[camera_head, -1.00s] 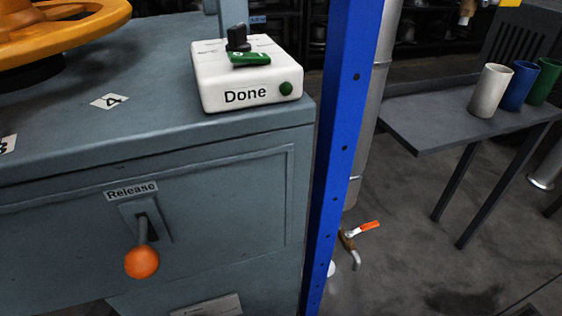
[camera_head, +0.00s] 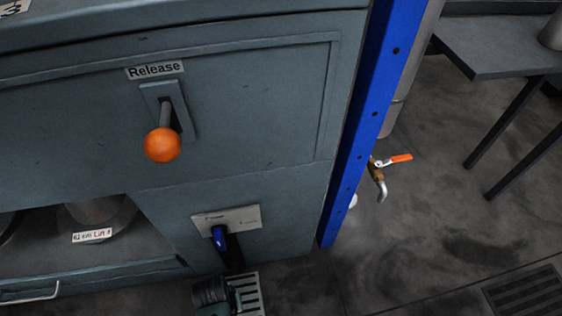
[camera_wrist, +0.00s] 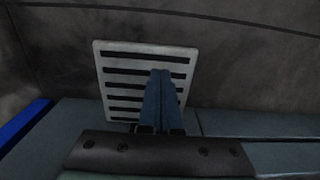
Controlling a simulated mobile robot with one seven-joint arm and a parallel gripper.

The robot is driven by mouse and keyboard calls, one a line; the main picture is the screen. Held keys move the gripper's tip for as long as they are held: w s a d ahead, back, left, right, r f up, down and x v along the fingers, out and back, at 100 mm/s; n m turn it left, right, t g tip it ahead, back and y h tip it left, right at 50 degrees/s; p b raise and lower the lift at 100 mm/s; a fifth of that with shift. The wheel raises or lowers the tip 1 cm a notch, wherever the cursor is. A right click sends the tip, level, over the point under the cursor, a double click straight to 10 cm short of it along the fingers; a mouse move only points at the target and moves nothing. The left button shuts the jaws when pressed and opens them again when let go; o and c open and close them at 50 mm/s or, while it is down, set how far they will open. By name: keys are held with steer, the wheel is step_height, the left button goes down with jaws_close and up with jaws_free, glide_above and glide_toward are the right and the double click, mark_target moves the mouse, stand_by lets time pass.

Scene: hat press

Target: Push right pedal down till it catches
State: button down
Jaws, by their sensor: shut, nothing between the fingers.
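The right pedal has a pale slotted foot plate (camera_head: 250,291) at the bottom of the head view. A blue lever (camera_head: 220,238) runs down towards it from a label plate on the cabinet. In the wrist view the foot plate (camera_wrist: 112,80) shows from above with its dark slots. My gripper (camera_wrist: 160,72) is shut and empty, its fingers together in front of the plate's right half. Whether the fingertips touch the plate is unclear. In the head view a dark part of my arm hides the plate's left side.
The grey cabinet has an orange-knobbed Release lever (camera_head: 162,144) above the pedal. A blue post (camera_head: 356,135) stands at its right edge, with an orange-handled tap (camera_head: 385,165) beyond. An open cabinet bay lies to the left.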

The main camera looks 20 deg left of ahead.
steer(key=shift+f+b, duration=2.1)
steer(key=shift+f, duration=1.1)
steer(key=shift+r, duration=0.25)
step_height(320, 180, up, 6)
steer(key=p, duration=0.7)
steer(key=shift+r, duration=0.15)
